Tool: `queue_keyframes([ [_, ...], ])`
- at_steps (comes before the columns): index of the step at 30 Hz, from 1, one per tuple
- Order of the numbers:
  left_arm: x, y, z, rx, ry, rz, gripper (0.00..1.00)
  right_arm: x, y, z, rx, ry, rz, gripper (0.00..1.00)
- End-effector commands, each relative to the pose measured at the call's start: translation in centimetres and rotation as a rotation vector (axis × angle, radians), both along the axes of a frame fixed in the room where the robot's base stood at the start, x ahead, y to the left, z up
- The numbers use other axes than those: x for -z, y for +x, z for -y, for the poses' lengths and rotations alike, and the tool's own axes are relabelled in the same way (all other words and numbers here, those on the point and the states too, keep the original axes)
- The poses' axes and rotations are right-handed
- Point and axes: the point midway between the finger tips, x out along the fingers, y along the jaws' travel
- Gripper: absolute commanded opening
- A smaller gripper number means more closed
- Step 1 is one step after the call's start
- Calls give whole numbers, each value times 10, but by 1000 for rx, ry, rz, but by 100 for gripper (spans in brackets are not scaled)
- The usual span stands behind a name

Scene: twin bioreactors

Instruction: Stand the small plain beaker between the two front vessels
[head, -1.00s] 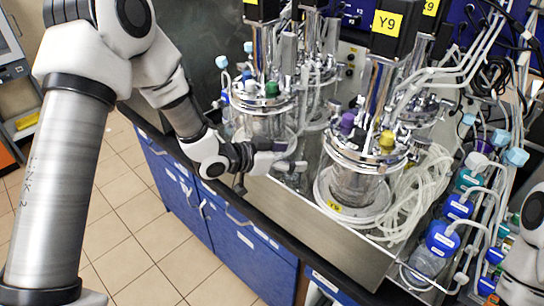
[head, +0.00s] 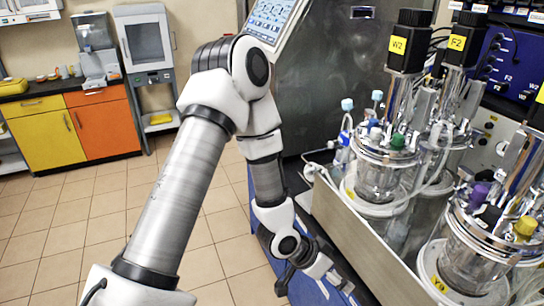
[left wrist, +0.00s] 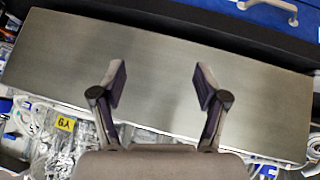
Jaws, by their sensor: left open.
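Two front vessels show in the head view. The nearer one (head: 468,262) has purple and yellow caps and a yellow label on its base. The other (head: 380,180) has a green cap and stands farther back. Clear glass shows in the gap between them, but I cannot tell whether it is the small plain beaker. My left gripper (head: 335,281) is in front of the metal tray's wall, to the left of that gap. In the left wrist view my left gripper (left wrist: 158,88) is open and empty, its fingers over the bare metal. My right gripper is out of view.
The metal tray wall (head: 362,243) stands between my left gripper and the vessels. Tubes and motor heads crowd above the vessels. Tiled floor (head: 225,262) is free at the left.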

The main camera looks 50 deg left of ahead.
Motion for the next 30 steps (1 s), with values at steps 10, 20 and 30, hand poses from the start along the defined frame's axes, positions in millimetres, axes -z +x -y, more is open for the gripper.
queue_keyframes([
  [10,177,-204,-13,-292,315,-637,74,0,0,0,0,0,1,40],
  [20,192,-208,-15,-303,322,-645,74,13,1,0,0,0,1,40],
  [30,215,-207,-15,-303,322,-645,74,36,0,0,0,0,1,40],
])
